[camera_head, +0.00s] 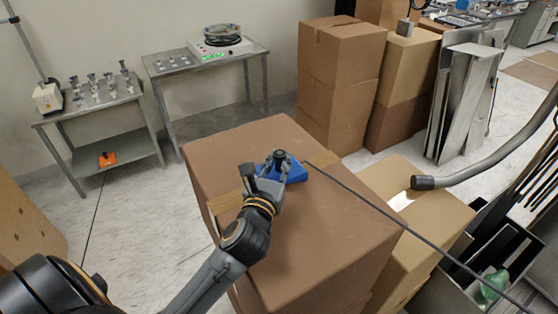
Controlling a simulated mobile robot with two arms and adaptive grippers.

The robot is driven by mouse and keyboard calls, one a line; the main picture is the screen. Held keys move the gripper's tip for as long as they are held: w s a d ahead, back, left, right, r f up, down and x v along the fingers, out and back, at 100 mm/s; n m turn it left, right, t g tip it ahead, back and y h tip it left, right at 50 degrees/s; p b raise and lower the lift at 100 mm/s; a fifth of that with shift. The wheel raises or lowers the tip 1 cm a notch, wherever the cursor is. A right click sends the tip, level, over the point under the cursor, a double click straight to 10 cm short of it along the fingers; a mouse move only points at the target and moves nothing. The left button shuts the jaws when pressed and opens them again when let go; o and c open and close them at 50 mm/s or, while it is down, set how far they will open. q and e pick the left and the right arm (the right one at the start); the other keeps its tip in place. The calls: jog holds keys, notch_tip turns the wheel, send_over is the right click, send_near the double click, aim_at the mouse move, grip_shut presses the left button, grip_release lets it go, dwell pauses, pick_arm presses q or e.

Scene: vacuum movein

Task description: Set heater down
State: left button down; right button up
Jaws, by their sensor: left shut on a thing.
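My left gripper (272,172) is shut on a small blue object with a dark top, which I take to be the heater (297,172). It is over the top of a large brown cardboard box (325,240) near the middle of the view. A thin black cable runs from beside the blue object across the box to the lower right. My gripper hides part of the object, and I cannot tell whether it touches the box. My right gripper is not in view.
A metal table (165,67) holds a white device with a green display (220,46). A lower cart (55,117) holds several small metal fittings. Stacked boxes (340,80) stand behind, and a grey hose (490,165) hangs at right. The box top has bare room.

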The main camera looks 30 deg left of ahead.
pick_arm(q)
jog(key=shift+f, duration=0.15)
jog(key=c, duration=1.4)
grip_release()
jog(key=shift+o, duration=0.7)
jog(key=shift+s, duration=0.1)
